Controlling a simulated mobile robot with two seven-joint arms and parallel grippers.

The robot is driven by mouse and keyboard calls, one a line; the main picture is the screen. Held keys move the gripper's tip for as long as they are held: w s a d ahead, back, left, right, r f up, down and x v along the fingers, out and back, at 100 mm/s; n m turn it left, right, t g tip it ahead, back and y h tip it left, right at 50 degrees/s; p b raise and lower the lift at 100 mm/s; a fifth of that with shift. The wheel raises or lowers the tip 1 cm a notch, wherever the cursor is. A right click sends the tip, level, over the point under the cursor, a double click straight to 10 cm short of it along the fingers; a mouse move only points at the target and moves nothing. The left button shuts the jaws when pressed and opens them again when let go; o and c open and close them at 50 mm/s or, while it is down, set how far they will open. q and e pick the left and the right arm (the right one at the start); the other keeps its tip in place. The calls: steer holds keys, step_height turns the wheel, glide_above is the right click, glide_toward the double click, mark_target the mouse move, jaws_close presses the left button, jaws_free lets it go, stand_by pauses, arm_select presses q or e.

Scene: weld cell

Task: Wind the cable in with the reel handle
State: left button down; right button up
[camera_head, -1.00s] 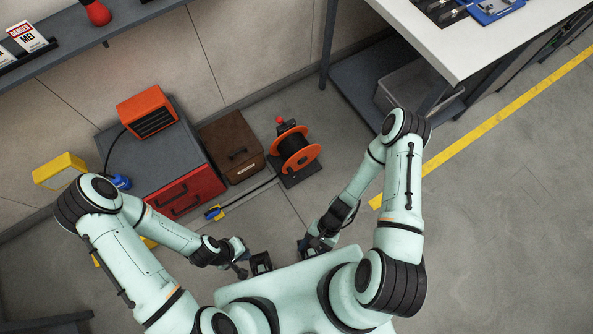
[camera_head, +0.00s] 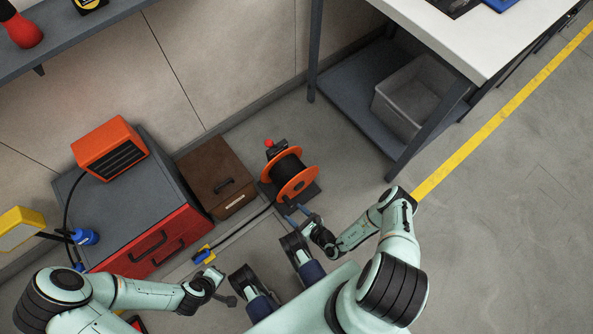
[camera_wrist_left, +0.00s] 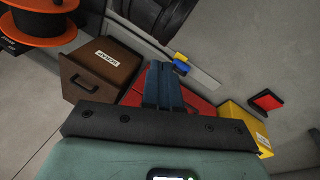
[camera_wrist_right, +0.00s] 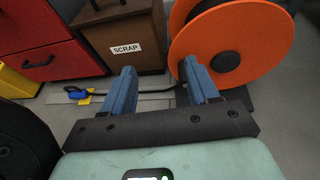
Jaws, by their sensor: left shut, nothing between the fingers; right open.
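The cable reel (camera_head: 290,175) has orange flanges and a black wound drum, and stands on the floor. Its handle has a red knob (camera_head: 269,143) at the far side. The reel also shows large in the right wrist view (camera_wrist_right: 238,45) and at the top left of the left wrist view (camera_wrist_left: 38,42). The dark cable (camera_head: 240,226) runs along the floor to a blue-and-yellow end (camera_head: 204,255). My right gripper (camera_head: 296,214) is open and empty, just in front of the reel. My left gripper (camera_wrist_left: 164,85) is shut and empty, left of the right one.
A brown scrap box (camera_head: 214,178) stands left of the reel. Beside it is a grey-and-red cabinet (camera_head: 127,212) with an orange heater (camera_head: 110,147) on top. A workbench (camera_head: 440,35) with a grey bin (camera_head: 412,98) beneath is at right. The floor right of the reel is clear.

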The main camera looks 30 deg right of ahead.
steer(key=m+h+b, duration=0.1)
steer(key=h+b, duration=0.1)
steer(key=b, duration=0.2)
glide_toward(292, 205)
steer(key=x, duration=0.4)
arm_select(q)
steer(key=w+a+f, duration=0.2)
steer(key=w+f, duration=0.2)
steer(key=f, duration=0.2)
arm_select(e)
steer(key=shift+w+f, duration=0.2)
steer(key=b+x, duration=0.4)
steer(key=x, duration=0.3)
arm_select(q)
steer(key=s+a+f+n+g, duration=0.1)
steer(key=s+f+g, duration=0.1)
steer(key=s+f, duration=0.5)
steer(key=shift+s+f+b, duration=0.15)
steer(key=shift+s+b, duration=0.15)
steer(key=shift+s, duration=0.25)
arm_select(e)
steer(key=shift+w+a+f, duration=0.1)
steer(key=shift+w, duration=0.35)
steer(key=c, duration=0.8)
